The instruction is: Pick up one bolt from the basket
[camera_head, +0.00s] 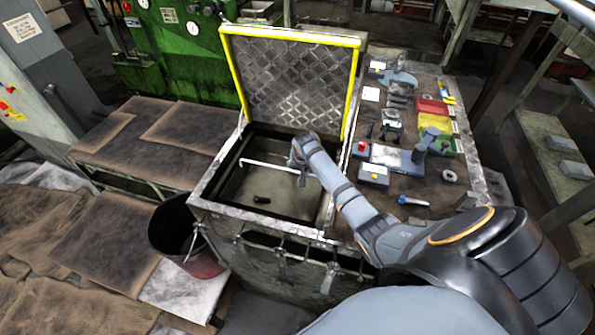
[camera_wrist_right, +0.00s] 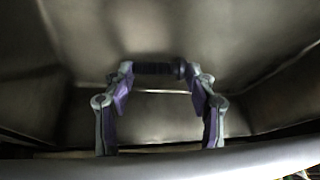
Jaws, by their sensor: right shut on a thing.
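The basket (camera_head: 232,187) is a metal bin sunk in the open chest, with a pale bar across it. A dark bolt (camera_head: 262,199) lies on its bottom. My right gripper (camera_head: 298,160) is inside the bin's opening near its right side, up and to the right of that bolt. In the right wrist view, its two fingers (camera_wrist_right: 158,72) are closed on a dark bolt (camera_wrist_right: 152,69) held crosswise between the tips, with its head at the right. In the head view this held bolt is hard to make out. My left gripper is not in view.
The raised chest lid (camera_head: 290,80) with a yellow edge stands behind the bin. A work table (camera_head: 430,204) with tools, small boxes and coloured trays is to the right. A dark red bucket (camera_head: 203,262) stands at the front left. The bin's walls surround the gripper.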

